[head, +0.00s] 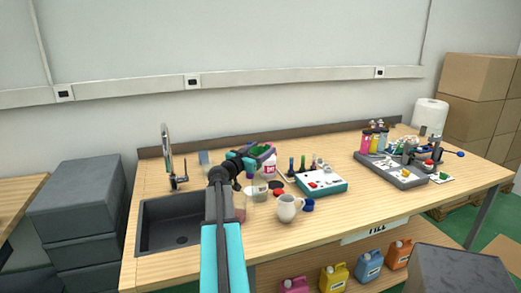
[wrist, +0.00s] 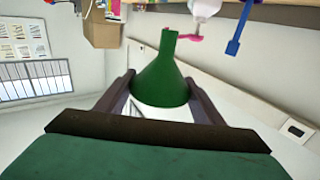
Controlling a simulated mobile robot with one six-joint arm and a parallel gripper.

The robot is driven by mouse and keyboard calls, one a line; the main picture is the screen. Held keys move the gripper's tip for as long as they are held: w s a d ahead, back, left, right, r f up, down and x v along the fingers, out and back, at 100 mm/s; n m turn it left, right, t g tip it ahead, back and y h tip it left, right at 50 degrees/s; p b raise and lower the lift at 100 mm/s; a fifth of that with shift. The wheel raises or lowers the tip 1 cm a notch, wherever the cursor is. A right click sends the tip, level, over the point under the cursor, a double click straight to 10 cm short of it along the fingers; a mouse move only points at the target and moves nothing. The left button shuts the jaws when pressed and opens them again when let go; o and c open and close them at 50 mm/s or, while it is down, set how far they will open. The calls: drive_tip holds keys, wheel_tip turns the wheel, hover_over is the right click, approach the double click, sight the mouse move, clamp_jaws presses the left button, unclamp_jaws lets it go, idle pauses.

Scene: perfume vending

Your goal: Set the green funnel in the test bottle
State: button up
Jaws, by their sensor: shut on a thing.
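The green funnel (wrist: 162,82) is held between the two fingers of my gripper (wrist: 160,92) in the wrist view. Its wide end is between the fingers, and its narrow spout points to the top of that picture, where the table things show. In the head view my gripper (head: 262,155) is above the table behind the sink's right side, with a bit of the green funnel (head: 263,149) showing. A white bottle with a pink-red label (head: 270,166) stands by the gripper. I cannot tell which vessel is the test bottle; my arm hides part of this area.
A sink (head: 178,222) with a tap (head: 169,155) is at the left. A white control box (head: 320,181) and a grey rack (head: 390,171) with coloured bottles are to the right. Bare wood lies at the right front.

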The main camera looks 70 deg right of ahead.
drive_tip(key=shift+f+b, duration=2.15)
drive_tip(key=shift+b, duration=0.6)
drive_tip(key=o, duration=1.1)
